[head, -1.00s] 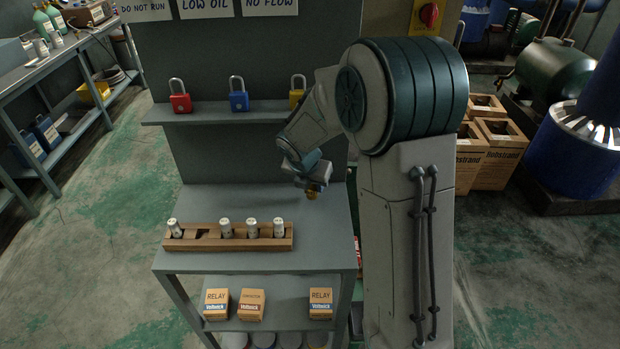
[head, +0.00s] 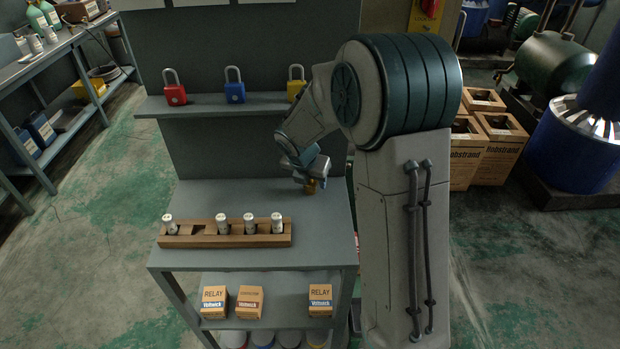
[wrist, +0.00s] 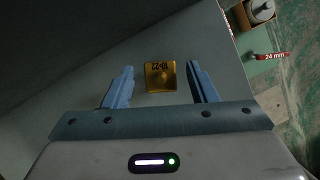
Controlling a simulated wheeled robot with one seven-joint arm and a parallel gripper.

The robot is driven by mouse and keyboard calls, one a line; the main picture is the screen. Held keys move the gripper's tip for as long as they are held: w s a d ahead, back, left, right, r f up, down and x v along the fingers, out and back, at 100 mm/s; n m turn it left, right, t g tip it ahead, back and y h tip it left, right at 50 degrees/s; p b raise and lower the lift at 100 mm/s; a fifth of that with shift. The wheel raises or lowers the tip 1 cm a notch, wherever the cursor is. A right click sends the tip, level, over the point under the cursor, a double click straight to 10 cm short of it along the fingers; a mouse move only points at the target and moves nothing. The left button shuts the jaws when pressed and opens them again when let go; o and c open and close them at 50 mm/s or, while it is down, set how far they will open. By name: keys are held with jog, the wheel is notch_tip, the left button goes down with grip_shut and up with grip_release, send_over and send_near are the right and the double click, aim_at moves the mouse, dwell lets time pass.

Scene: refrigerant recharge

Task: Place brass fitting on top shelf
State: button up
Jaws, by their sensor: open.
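In the head view the fitting (head: 311,187) is a small brass spot just under my gripper (head: 311,181), at the back right of the bench's grey top shelf (head: 225,200). It appears to rest on that surface, partly hidden by the gripper.
A wooden rack (head: 205,241) with several white cylinders stands at the front of the top shelf. Boxes (head: 250,302) sit on the shelf below. Padlocks (head: 235,92) stand on a narrow ledge (head: 205,105) behind. The shelf is clear left of my gripper.

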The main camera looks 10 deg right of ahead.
aim_at(310, 183)
jog(key=shift+r, duration=0.6)
jog(key=shift+s+a+r, duration=0.3)
jog(key=shift+s+r, duration=0.2)
jog(key=shift+s+a+r, duration=0.3)
jog(key=shift+s+r, duration=0.15)
jog(key=s+a, duration=0.2)
jog(key=s, duration=0.1)
jog(key=s+a+b, duration=0.1)
jog(key=s+a, duration=0.1)
jog(key=s, duration=0.1)
jog(key=s+a, duration=0.2)
jog(key=shift+s, duration=0.4)
jog(key=shift+s+d+r, duration=0.1)
jog(key=shift+s, duration=0.1)
jog(key=s+d+r+m+y, duration=0.1)
jog(key=s+d+r+m, duration=0.2)
jog(key=s+m, duration=0.5)
jog(key=s+d+r+m+y, duration=0.1)
jog(key=s+d+r+m, duration=0.3)
jog(key=m, duration=1.7)
jog(key=s, duration=0.4)
jog(key=shift+g, duration=0.4)
jog(key=shift+s, duration=0.1)
jog(key=shift+r, duration=0.2)
